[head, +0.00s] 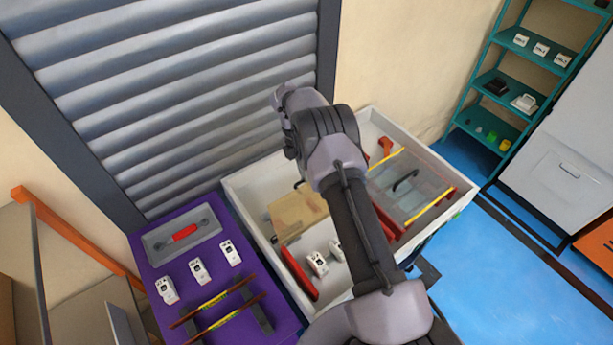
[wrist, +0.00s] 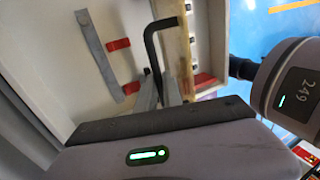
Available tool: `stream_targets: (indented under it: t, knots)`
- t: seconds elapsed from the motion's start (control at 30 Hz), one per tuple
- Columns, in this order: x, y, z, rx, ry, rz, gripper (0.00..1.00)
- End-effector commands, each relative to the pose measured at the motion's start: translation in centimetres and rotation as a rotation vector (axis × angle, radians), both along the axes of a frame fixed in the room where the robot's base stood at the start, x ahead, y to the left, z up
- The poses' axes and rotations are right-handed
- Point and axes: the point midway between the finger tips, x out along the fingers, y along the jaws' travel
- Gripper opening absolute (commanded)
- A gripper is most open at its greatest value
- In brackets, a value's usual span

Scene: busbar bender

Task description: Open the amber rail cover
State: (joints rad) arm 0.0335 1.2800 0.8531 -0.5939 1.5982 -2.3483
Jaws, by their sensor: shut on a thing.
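The amber rail cover (head: 296,212) is a tan, see-through panel in the left half of the white enclosure in the head view, partly behind my arm. In the wrist view an amber-tan strip (wrist: 184,48), which looks like this cover seen nearly edge-on, stands beside a black bent handle (wrist: 153,50). My gripper (wrist: 160,92) is shut on the handle's lower part. In the head view my arm hides the fingers and the grip. How far the cover is tilted is hard to tell.
A clear cover (head: 419,188) with a black handle lies at the enclosure's right. Red bars and white modules (head: 318,264) sit near the enclosure's front. A purple table (head: 150,252) at left holds a tray, modules and striped bars. The grey shutter (head: 180,90) stands close behind.

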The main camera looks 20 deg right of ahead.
Motion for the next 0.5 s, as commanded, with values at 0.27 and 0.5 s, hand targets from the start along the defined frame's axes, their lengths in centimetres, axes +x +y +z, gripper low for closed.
stream_targets:
  t: [0.27, 0.5]
  knots:
    - [-0.13, -0.02, -0.15, 0.000, 0.004, 0.000, 0.00]
    - [-0.06, -0.02, -0.06, -0.001, 0.002, 0.000, 0.33]
